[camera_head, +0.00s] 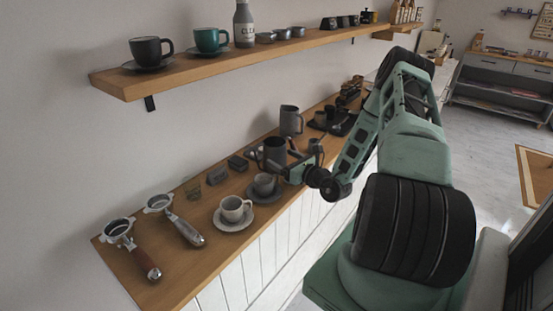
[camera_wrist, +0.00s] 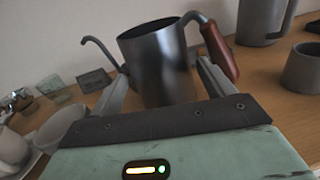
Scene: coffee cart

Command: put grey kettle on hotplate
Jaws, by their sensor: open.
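The grey kettle (camera_wrist: 153,56) has a thin gooseneck spout on the left and a reddish-brown handle on the right in the wrist view. In the head view it appears as a dark pot (camera_head: 274,151) on the wooden counter. My gripper (camera_wrist: 162,76) is open, with one finger on each side of the kettle's lower body. I cannot tell whether the fingers touch it. In the head view my gripper (camera_head: 292,164) is low over the counter beside the kettle. I cannot pick out the hotplate for certain; a black tray-like surface (camera_head: 343,127) lies farther along the counter.
A grey pitcher (camera_head: 291,121) stands behind the kettle. Cups on saucers (camera_head: 233,209), a glass (camera_head: 192,190) and two portafilters (camera_head: 118,230) occupy the near counter. Small dark blocks (camera_head: 238,162) lie to the kettle's left. A wooden shelf (camera_head: 200,67) with cups hangs above.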

